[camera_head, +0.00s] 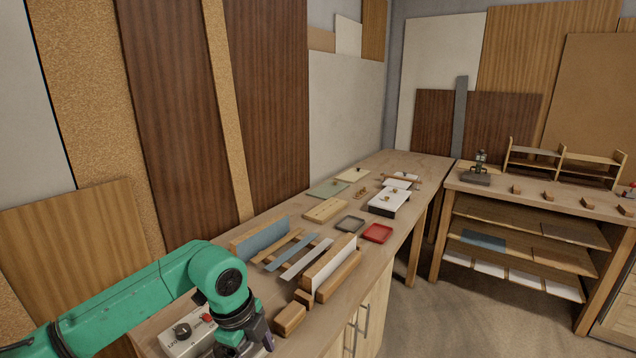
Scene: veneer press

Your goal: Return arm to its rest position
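My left arm, green with a dark wrist, comes in from the left over the near end of the workbench (222,228). Its elbow bends and the forearm points down. My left gripper (258,340) is at the bottom edge of the picture, low by the bench's near end. It is dark, partly cut off, and its fingers cannot be made out clearly. Whether it holds anything cannot be seen. My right gripper is not in view.
Beside the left wrist is a grey control box (183,338) with knobs. Wooden blocks with upright boards (328,262) and strips stand just beyond. Red (377,233) and dark (350,224) trays lie farther along. Tall veneer sheets (180,110) lean at the left; open floor (440,315) is at right.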

